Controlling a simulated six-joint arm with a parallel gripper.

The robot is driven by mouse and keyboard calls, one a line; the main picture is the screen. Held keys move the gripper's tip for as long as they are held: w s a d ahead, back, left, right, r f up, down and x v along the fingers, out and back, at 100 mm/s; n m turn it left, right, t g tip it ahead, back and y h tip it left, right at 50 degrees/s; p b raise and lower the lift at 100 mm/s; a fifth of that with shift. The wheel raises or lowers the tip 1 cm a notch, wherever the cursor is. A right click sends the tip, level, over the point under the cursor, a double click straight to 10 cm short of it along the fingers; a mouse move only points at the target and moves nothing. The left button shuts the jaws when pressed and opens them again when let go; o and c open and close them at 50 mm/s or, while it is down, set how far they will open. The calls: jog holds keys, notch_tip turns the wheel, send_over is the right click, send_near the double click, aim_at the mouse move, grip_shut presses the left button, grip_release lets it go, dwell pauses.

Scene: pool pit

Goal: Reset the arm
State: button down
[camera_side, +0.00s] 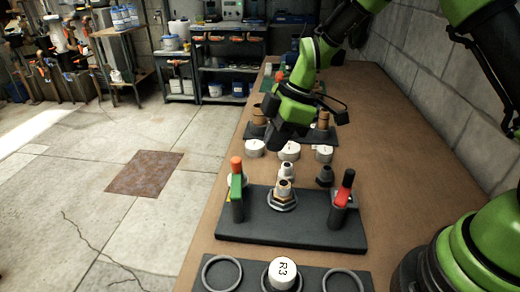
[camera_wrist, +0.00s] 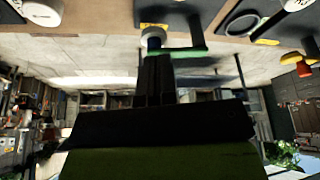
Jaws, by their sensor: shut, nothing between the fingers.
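In the wrist view my gripper (camera_wrist: 156,58) shows as dark fingers close together in the middle, with nothing held. The wrist view looks upside down, with the bench along its top edge.
A front plate holds a cap marked R3 (camera_side: 283,272). A block wall (camera_side: 420,100) runs along the right.

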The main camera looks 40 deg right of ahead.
jog(key=s+d+r+m+t+h, duration=0.1)
jog(key=s+r+m, duration=0.3)
jog(key=s+r, duration=0.3)
jog(key=s+d+r+m+t, duration=0.2)
jog(key=s+r+m, duration=0.25)
jog(key=r, duration=0.55)
jog(key=s+m+t, duration=0.2)
jog(key=s+m, duration=0.6)
jog(key=s, duration=0.2)
jog(key=shift+s+d+r+m+h, duration=0.15)
jog(key=shift+d+r+m+h, duration=0.05)
jog(key=shift+d+m+h, duration=0.2)
